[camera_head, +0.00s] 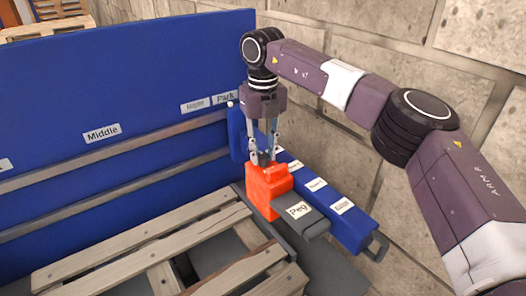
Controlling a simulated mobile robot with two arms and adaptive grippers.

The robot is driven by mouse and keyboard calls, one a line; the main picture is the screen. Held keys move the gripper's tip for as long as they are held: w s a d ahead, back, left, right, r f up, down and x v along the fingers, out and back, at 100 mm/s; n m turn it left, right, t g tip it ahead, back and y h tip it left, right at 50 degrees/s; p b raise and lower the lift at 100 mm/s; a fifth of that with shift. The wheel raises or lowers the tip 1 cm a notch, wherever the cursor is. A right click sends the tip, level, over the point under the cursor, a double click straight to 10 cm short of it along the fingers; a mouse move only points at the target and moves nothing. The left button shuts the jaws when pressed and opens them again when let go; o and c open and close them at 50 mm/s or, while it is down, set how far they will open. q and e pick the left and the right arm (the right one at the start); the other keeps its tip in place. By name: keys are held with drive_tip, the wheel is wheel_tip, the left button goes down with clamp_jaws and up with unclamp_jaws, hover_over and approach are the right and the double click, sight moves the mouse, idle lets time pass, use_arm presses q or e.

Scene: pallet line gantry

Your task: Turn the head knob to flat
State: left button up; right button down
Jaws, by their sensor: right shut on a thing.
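The orange-red head (266,190) is a block in the middle of the view, in front of the blue beam. A small raised orange part on its top, which looks like the head knob (273,169), sits right under my fingertips. My right gripper (264,159) points straight down and is shut on this knob. The fingers partly hide the knob, so I cannot tell its turn position. A grey piece labelled "Peg" (312,222) sticks out from the head toward the lower right. My left gripper is not in view.
A blue beam (352,230) with several white labels and a grey end handle (377,246) runs beside the head. A blue panel (60,110) with labels "Middle" and "Park" stands at left. A wooden pallet (105,262) lies below. A block wall (385,45) stands at right.

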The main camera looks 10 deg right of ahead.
sight(263, 154)
drive_tip(key=c, duration=1.6)
unclamp_jaws()
wheel_tip(263, 154, up, 12)
